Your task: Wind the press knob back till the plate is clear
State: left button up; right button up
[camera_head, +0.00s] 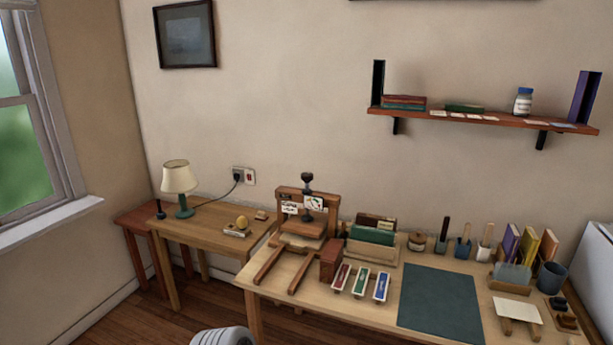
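The wooden press (283,196) stands at the back left of the long table. Its dark knob (307,178) sits on top of an upright screw above the crossbeam. Two small cards hang on the press front. Neither of my grippers is in view, and nothing is touching the knob.
Two wooden rails (268,265) reach forward from the press. A reddish-brown block (331,259) and a holder with green books (371,236) stand at its right. Three coloured strips lie in front. A dark green mat (440,302) is bare. A lamp (179,178) stands left.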

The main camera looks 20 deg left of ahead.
aim_at(306, 178)
jog(key=u, duration=0.3)
jog(key=k, duration=0.4)
jog(key=u, duration=1)
jog(key=k, duration=0.9)
jog(key=u, duration=0.8)
jog(key=i, duration=1.8)
jog(key=z, duration=0.8)
jog(key=i, duration=1.3)
jog(key=z, duration=1.2)
